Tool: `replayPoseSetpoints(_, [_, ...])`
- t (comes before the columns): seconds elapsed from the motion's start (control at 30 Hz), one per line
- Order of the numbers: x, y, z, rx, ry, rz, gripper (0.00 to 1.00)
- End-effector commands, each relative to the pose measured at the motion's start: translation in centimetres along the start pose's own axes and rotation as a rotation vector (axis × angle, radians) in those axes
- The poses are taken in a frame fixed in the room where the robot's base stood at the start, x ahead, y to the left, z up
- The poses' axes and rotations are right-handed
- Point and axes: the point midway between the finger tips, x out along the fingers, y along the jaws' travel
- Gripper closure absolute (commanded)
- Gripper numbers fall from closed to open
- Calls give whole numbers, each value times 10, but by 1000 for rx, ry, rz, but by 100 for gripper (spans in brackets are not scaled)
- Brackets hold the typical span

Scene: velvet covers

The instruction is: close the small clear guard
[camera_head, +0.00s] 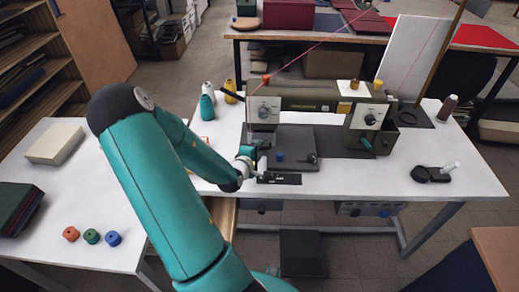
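An olive-green sewing machine (310,103) stands on the white table, with its head at the left end and a control box at the right. I cannot make out the small clear guard. The area under the machine head is partly hidden by my gripper.
A dark flat piece (280,178) lies at the table's front edge beside my gripper. Thread cones (207,106) stand left of the machine. A black object (430,174) lies at right. Three coloured spools (91,236) sit on the left table. The right front table is mostly clear.

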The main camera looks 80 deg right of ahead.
Motion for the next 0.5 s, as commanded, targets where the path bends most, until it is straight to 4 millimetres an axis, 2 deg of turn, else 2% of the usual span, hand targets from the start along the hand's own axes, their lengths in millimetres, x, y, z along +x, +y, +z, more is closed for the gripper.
replayPoseSetpoints(0.23, [-2,0,0,0,1,0,69])
replayPoseSetpoints(0.27, [-2,0,0,0,1,0,73])
replayPoseSetpoints(0.4, [-2,0,-1,0,1,0,100])
replayPoseSetpoints(0.5, [-1,0,-1,0,1,0,100])
